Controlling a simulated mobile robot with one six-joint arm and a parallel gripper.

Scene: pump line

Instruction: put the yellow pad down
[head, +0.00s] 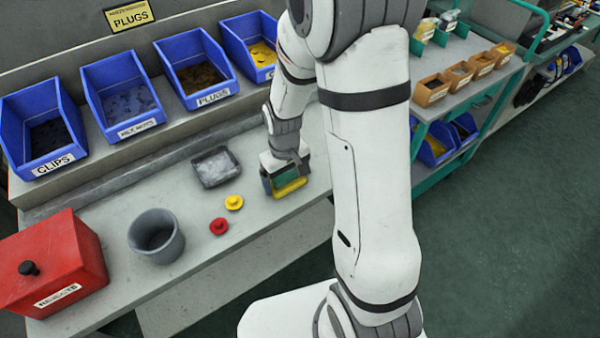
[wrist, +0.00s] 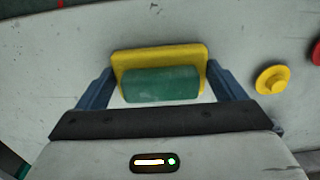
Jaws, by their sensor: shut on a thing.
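The yellow pad (wrist: 158,58) is a flat yellow piece with a green block on it. In the wrist view it sits between the two blue fingers of my gripper (wrist: 158,82), which are shut on its left and right sides. In the head view my gripper (head: 285,181) is low over the grey bench at the right end, and the pad's yellow edge (head: 290,189) shows at its front. I cannot tell whether the pad touches the bench.
A yellow plug (head: 234,202) and a red plug (head: 219,226) lie left of my gripper. A grey tray (head: 216,167), grey cup (head: 156,236) and red rejects box (head: 50,265) stand further left. Blue bins (head: 196,66) line the back. The bench's front edge is close.

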